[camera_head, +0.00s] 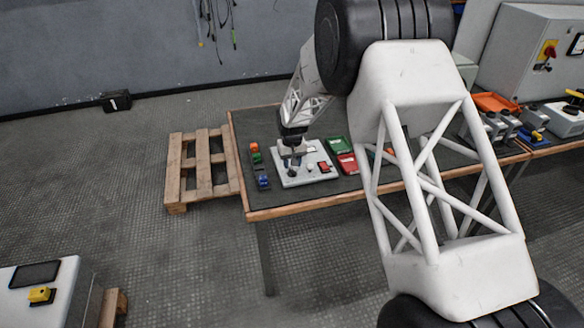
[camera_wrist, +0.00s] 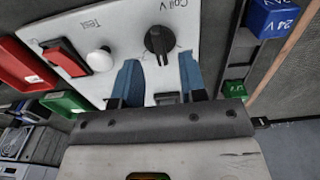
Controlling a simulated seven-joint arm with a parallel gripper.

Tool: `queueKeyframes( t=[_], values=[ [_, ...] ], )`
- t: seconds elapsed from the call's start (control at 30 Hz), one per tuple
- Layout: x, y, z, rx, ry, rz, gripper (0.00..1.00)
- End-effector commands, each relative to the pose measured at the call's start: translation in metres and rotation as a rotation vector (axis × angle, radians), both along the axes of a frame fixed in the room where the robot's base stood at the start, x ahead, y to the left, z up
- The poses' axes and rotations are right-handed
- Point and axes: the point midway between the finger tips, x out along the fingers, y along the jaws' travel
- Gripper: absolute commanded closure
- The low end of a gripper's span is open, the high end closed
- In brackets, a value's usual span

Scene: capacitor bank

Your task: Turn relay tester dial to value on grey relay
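The white relay tester (camera_head: 290,179) lies on the table in the head view; its panel (camera_wrist: 125,22) fills the top of the wrist view. Its black dial (camera_wrist: 160,42), marked "Coil V", has a pointer knob. A white round button (camera_wrist: 100,58) and a red switch (camera_wrist: 66,57) marked "Test" sit left of it. My gripper (camera_wrist: 160,62) is open over the panel, its blue fingers apart, with the dial just ahead of the fingertips and no visible grip on it. In the head view my gripper (camera_head: 292,147) is above the tester. I cannot make out a grey relay.
A blue relay (camera_wrist: 272,17) marked "24 V" and a green relay (camera_wrist: 235,88) sit on a dark strip beside the tester. A red tray (camera_head: 347,163) and a green tray (camera_head: 337,146) are on its other side. A wooden pallet (camera_head: 203,180) stands beside the table.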

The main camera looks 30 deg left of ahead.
Motion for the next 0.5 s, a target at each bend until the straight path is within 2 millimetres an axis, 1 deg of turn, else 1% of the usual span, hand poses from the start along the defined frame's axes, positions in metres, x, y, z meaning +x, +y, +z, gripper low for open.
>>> queueKeyframes(
  t=[0.03,0.23,0.33,0.5],
  values=[
    [0.000,0.000,0.007,0.001,-0.001,0.000,0.62],
    [0.000,0.000,0.032,0.001,-0.001,0.000,0.62],
    [0.000,0.000,0.040,0.001,-0.001,0.000,0.62],
    [0.000,0.000,0.046,-0.001,0.001,0.000,0.62]
  ],
)
